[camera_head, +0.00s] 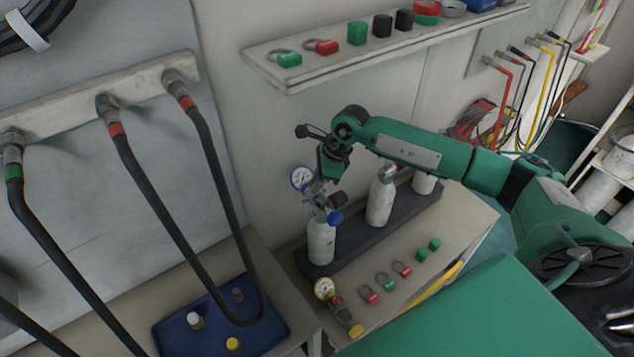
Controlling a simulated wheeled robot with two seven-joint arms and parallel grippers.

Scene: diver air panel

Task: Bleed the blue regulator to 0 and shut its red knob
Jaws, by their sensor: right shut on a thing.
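The blue regulator sits on top of a white cylinder (321,243) in the dark rack. Its blue-rimmed round gauge (302,178) faces out to the left, and a blue knob (334,218) sticks out at its lower right. My right gripper (320,190) reaches down from above, just right of the gauge, and is shut on part of the regulator. The jaws and the arm cover that part, so I cannot make out the red knob. The gauge needle is too small to read. My left gripper is out of view.
A second white cylinder (380,203) stands in the rack (345,248). A yellow gauge (324,290) and several red and green tags lie on the bench in front. A blue tray (180,335) and hanging black hoses are at left. A shelf (300,76) runs above.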

